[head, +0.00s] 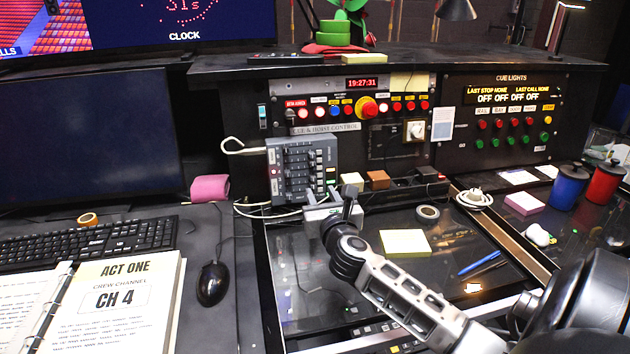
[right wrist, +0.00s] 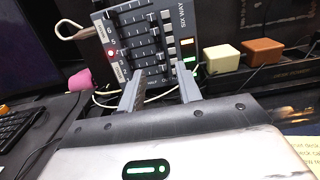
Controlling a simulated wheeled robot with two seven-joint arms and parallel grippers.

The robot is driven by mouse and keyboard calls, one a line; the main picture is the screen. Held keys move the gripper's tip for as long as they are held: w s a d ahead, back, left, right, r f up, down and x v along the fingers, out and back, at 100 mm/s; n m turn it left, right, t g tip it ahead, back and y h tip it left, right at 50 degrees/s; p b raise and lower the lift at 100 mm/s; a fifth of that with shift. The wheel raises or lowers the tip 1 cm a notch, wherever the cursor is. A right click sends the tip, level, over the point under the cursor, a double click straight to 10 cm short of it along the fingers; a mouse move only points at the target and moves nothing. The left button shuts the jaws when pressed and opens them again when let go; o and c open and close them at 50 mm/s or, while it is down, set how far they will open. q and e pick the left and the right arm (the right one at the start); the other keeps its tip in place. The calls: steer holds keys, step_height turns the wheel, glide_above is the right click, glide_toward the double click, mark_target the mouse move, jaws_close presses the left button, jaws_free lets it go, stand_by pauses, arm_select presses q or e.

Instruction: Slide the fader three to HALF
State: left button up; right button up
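The grey fader box (head: 302,165) stands below the cue panel, with several rows of dark sliders. It also shows in the right wrist view (right wrist: 150,40), tilted, with a "SIX WAY" label and row numbers by a red light. My right gripper (head: 330,192) is at the box's lower front. In the right wrist view its two fingers (right wrist: 160,82) are apart, with the box's lower rows between and behind them. Nothing is held between them. I cannot tell which slider is fader three or whether a finger touches one. My left gripper is not in view.
A white block (head: 352,180) and a brown block (head: 378,179) stand right of the box. Cables (head: 262,210) lie at its left. A yellow note pad (head: 405,243) and a tape roll (head: 428,213) lie on the glass desk. The cue panel (head: 350,125) rises behind.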

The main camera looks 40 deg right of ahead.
mark_target(313, 179)
steer(key=x, duration=0.6)
steer(key=shift+w+d, duration=0.1)
steer(key=shift+w, duration=0.15)
jaws_close()
steer(key=shift+w+f, duration=0.1)
